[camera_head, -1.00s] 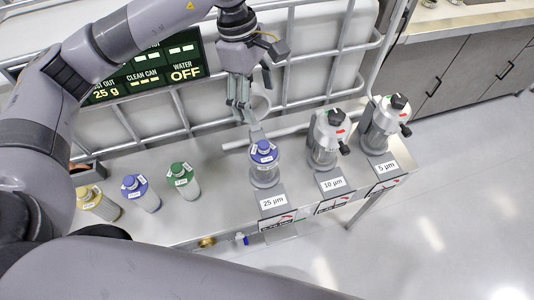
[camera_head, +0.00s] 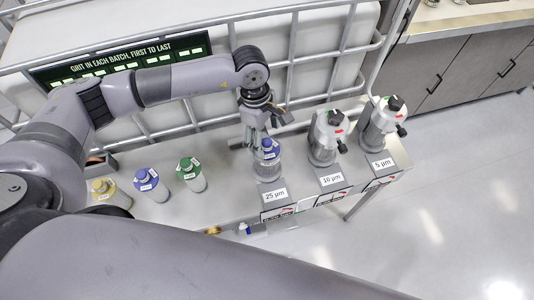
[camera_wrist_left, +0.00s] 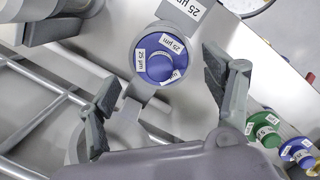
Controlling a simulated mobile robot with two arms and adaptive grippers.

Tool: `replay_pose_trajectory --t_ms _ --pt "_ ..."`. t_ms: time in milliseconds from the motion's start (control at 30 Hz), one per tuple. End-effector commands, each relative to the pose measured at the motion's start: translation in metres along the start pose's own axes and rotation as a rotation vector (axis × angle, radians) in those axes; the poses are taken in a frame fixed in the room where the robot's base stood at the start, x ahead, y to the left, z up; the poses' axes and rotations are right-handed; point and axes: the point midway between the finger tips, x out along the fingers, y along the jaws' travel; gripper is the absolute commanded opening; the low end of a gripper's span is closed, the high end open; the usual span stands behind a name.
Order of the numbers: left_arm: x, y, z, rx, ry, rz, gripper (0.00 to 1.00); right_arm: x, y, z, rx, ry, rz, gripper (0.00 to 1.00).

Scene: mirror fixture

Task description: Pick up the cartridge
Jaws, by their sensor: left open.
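A cartridge with a blue cap labelled 25 µm (camera_head: 267,148) stands upright in the clear cup of the 25 µm station (camera_head: 275,194). Its round blue top shows from above in the left wrist view (camera_wrist_left: 160,55). My left gripper (camera_head: 261,133) is just behind and above the cap, its fingers pointing down. In the left wrist view the gripper (camera_wrist_left: 163,97) is open and empty, with its two fingers wide apart and the cap between and beyond them. Whether a finger touches the cap is not clear. My right gripper is not in view.
The 10 µm (camera_head: 325,140) and 5 µm (camera_head: 380,125) stations, with black knobs, stand to the right. Bottles with yellow (camera_head: 106,193), blue (camera_head: 149,184) and green (camera_head: 190,173) caps stand at the left. A barred frame (camera_head: 305,62) rises behind the bench.

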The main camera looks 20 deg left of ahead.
Motion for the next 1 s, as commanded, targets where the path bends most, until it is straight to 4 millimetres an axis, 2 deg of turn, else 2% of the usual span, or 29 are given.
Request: replay_pose_trajectory --t_ms 33,67,233,500,1000 --pt "0.003 -0.001 0.001 -0.003 -0.001 -0.007 0.75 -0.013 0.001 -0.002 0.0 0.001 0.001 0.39" --pt "0.008 -0.001 0.001 -0.002 0.0 -0.006 0.75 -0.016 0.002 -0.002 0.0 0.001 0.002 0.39" --pt "0.029 0.0 0.0 -0.001 -0.001 -0.003 0.75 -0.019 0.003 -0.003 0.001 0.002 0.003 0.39" --pt "0.033 0.0 0.0 -0.001 -0.001 -0.001 0.74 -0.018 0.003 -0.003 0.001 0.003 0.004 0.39" --pt "0.032 0.0 -0.001 -0.001 -0.001 -0.001 0.41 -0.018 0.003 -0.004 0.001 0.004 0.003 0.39"
